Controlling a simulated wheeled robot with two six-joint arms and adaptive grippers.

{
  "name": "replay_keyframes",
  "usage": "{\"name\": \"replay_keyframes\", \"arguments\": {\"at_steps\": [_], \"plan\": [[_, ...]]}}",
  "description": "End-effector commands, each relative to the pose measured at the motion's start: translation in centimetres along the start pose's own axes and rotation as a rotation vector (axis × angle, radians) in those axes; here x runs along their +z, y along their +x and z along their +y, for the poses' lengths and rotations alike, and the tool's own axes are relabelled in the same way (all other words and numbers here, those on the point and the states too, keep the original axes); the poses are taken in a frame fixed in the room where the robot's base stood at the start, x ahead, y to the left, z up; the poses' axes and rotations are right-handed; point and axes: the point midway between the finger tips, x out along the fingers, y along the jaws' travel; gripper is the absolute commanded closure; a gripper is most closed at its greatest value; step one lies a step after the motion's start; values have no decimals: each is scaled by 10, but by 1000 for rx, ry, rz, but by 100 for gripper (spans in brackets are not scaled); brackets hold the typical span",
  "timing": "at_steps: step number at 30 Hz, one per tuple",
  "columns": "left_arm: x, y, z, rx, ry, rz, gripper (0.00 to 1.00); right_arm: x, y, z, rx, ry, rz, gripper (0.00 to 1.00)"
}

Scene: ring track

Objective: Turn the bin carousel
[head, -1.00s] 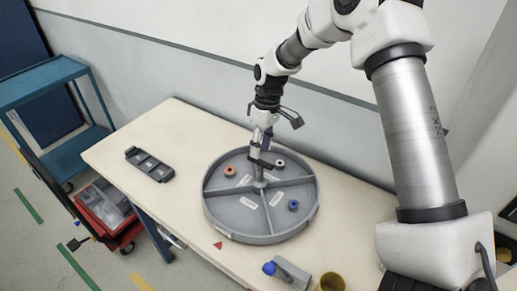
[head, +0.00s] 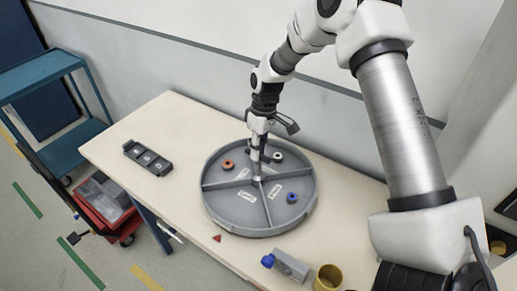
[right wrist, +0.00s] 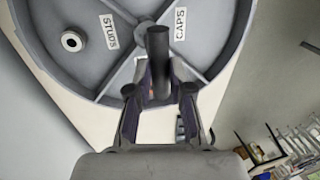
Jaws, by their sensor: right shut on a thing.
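The bin carousel is a round grey tray (head: 240,230) split by dividers into sectors, lying on the pale table. An orange ring (head: 228,164), a pale ring (head: 277,157) and a blue ring (head: 292,198) lie in separate sectors. My right gripper (head: 259,160) reaches down over the carousel's far half. In the right wrist view its fingers (right wrist: 160,92) are shut on a dark upright peg (right wrist: 158,50) of the carousel. Labels reading STUDS and CAPS show there. The gripper hides part of the hub and far divider. My left gripper is not in view.
A black tray (head: 148,158) lies left of the carousel. A red triangle (head: 216,238) marks the table in front. A grey block with a blue knob (head: 290,266) and a yellow cup (head: 328,278) stand at the front edge. A blue cart (head: 40,75) stands at left.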

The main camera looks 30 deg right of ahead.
Motion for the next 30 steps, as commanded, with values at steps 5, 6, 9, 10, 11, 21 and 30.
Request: {"name": "replay_keyframes", "arguments": {"at_steps": [5,6,9,10,11,21,30], "plan": [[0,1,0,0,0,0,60,0,2,0,-1,-29,-8,100],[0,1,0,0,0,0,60,0,2,0,-2,-39,-10,100],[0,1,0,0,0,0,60,0,2,0,-2,-71,-17,100],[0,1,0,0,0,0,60,0,3,-1,-2,-81,-19,100],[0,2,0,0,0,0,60,0,3,-1,-2,-94,-22,100],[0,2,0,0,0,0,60,0,4,-2,-4,-253,-55,100],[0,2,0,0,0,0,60,0,4,-3,-5,-400,-84,100]]}}
